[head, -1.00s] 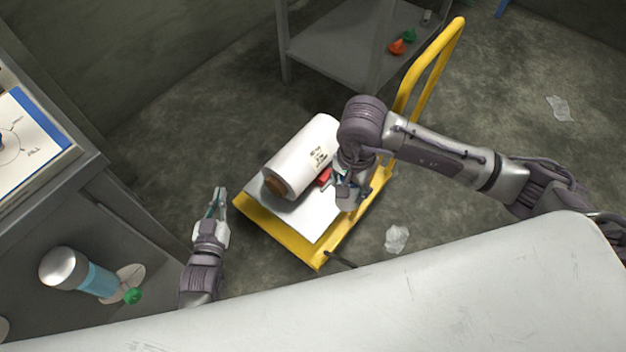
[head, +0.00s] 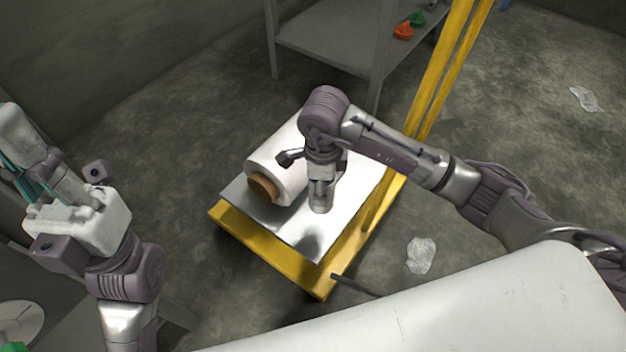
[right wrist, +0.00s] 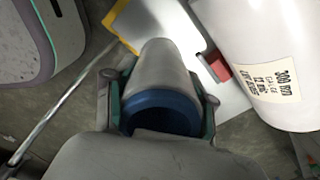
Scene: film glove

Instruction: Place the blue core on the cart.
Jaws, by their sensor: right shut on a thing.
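The blue core is a grey cylinder with a blue rim in the right wrist view (right wrist: 163,70). My right gripper (right wrist: 158,100) is shut around its near end. In the head view my right gripper (head: 321,180) points down over the cart (head: 268,252), a yellow-edged platform with a pale deck. The core's grey body shows below the gripper (head: 320,199); I cannot tell whether it touches the deck. My left gripper (head: 28,165) is raised at the left edge of the head view, with teal fingers partly visible; its opening is unclear.
A large white film roll (head: 275,160) with a brown core lies on the cart beside my right gripper. A red block (right wrist: 218,65) sits near the roll. The yellow handle (head: 440,75) rises at the right. A grey shelf (head: 335,35) stands behind; crumpled film (head: 421,255) lies on the floor.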

